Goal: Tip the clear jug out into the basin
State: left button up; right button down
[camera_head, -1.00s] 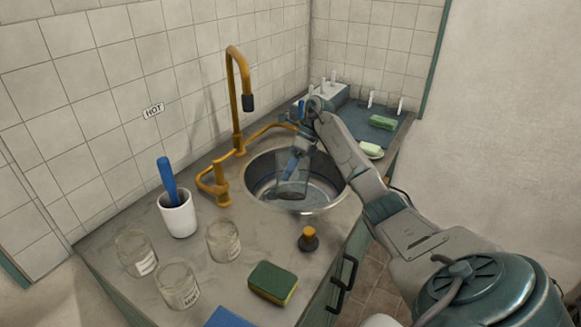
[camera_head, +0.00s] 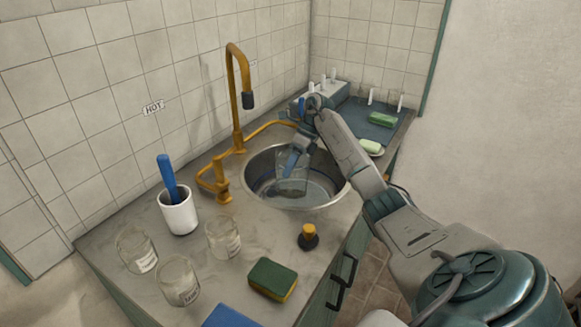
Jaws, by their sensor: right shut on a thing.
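The round metal basin (camera_head: 318,200) is set into the counter, below the brass tap. My right gripper (camera_head: 298,157) reaches in from the right over the basin, pointing down, and is shut on the clear jug (camera_head: 292,186). The jug is see-through and hangs at the basin's opening, within its rim in the picture. Its exact tilt, and whether anything is in it or flowing out, I cannot tell. The jaws and the part they grip are partly hidden by the wrist. My left gripper is not in view.
The brass tap (camera_head: 236,100) rises behind the basin. A white cup (camera_head: 179,215) with a blue-handled tool, several glass jars (camera_head: 178,282), a sponge (camera_head: 272,279) and a black-and-yellow stopper (camera_head: 308,238) stand in front. Soap (camera_head: 371,146) lies at the far right.

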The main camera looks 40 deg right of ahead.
jog(key=shift+r, duration=0.15)
jog(key=shift+t+h+b, duration=0.5)
jog(key=shift+h+b, duration=0.1)
jog(key=shift+b, duration=0.25)
jog(key=n+t+h+b, duration=0.1)
jog(key=t+h+b, duration=0.1)
jog(key=b, duration=0.1)
jog(key=shift+r+h, duration=0.15)
jog(key=shift+h, duration=0.15)
jog(key=shift+r, duration=0.25)
jog(key=shift+s+r+p, duration=0.25)
jog(key=shift+r+p, duration=0.05)
jog(key=shift+r, duration=0.1)
jog(key=s+r+p, duration=0.1)
jog(key=r, duration=0.1)
jog(key=s+a+r+p, duration=0.1)
jog(key=shift+s+a+r, duration=0.15)
jog(key=shift+s+r, duration=0.05)
jog(key=shift+r, duration=0.2)
